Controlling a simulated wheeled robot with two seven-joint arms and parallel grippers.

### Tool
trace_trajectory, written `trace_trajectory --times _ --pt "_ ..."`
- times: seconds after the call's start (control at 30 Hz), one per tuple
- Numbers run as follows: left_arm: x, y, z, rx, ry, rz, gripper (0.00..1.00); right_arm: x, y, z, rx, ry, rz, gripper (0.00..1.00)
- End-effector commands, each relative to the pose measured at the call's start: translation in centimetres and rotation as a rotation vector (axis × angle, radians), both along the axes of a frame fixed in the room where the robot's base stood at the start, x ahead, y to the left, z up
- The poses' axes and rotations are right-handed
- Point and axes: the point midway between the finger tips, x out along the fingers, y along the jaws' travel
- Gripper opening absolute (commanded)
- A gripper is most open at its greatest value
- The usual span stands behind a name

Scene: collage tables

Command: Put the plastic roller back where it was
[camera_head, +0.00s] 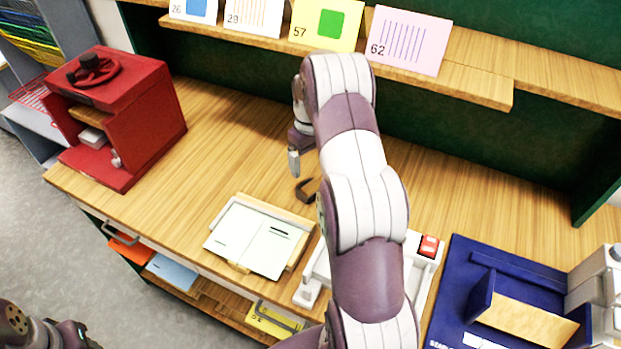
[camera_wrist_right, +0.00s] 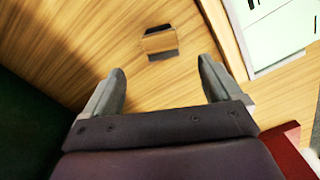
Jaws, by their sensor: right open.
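My right gripper (camera_head: 294,160) is above the table, pointing down; my arm partly hides it in the head view. In the right wrist view its two fingers (camera_wrist_right: 162,72) are apart with nothing between them. A small dark bracket-like piece (camera_head: 306,190) lies on the table just beyond the fingertips; it also shows in the wrist view (camera_wrist_right: 160,42), ahead of the gap and apart from both fingers. I cannot tell whether this piece is the plastic roller or its rest. No other roller is recognisable. My left gripper's jaws do not show.
A tray with white cards (camera_head: 261,238) lies left of my arm. A red press (camera_head: 120,120) stands at the left. A white device with a red switch (camera_head: 428,247) and a blue board (camera_head: 505,260) are at the right. A shelf (camera_head: 480,80) with cards runs behind.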

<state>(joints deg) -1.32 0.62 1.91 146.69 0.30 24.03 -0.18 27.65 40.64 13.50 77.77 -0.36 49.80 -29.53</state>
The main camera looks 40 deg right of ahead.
Motion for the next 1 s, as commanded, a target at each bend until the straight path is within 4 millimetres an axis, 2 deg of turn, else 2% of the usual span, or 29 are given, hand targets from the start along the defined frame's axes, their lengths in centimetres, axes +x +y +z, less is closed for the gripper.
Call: trace_trajectory --times 0.07,0.13,0.17,0.23,0.3,0.37,0.4,0.5,0.6,0.67,1.0 --pt "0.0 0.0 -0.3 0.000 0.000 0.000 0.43 0.0 0.1 0.8 -0.001 -0.002 0.001 0.91" --pt "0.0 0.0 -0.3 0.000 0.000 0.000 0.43 -0.2 1.7 1.8 -0.004 -0.007 0.003 0.91" --pt "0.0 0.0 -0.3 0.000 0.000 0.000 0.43 -0.5 3.0 2.5 -0.006 -0.014 0.006 0.91" --pt "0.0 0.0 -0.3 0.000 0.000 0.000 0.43 -1.9 7.4 4.2 -0.014 -0.036 0.008 0.91" --pt "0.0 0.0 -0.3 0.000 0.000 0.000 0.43 -4.6 12.4 5.7 -0.020 -0.066 0.008 0.91" --pt "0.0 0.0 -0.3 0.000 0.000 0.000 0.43 -7.7 16.0 6.6 -0.021 -0.090 0.005 0.91" --pt "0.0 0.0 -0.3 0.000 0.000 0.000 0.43 -9.8 17.9 6.9 -0.019 -0.106 0.002 0.91" --pt "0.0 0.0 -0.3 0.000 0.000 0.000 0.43 -14.5 21.1 7.2 -0.011 -0.134 -0.005 0.91" --pt "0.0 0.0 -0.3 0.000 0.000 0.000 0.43 -17.3 22.3 7.1 -0.005 -0.149 -0.012 0.91" --pt "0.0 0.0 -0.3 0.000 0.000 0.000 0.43 -18.0 22.6 7.0 -0.004 -0.151 -0.014 0.91" --pt "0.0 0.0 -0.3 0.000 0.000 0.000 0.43 -18.1 22.5 6.9 -0.004 -0.148 -0.016 0.91"
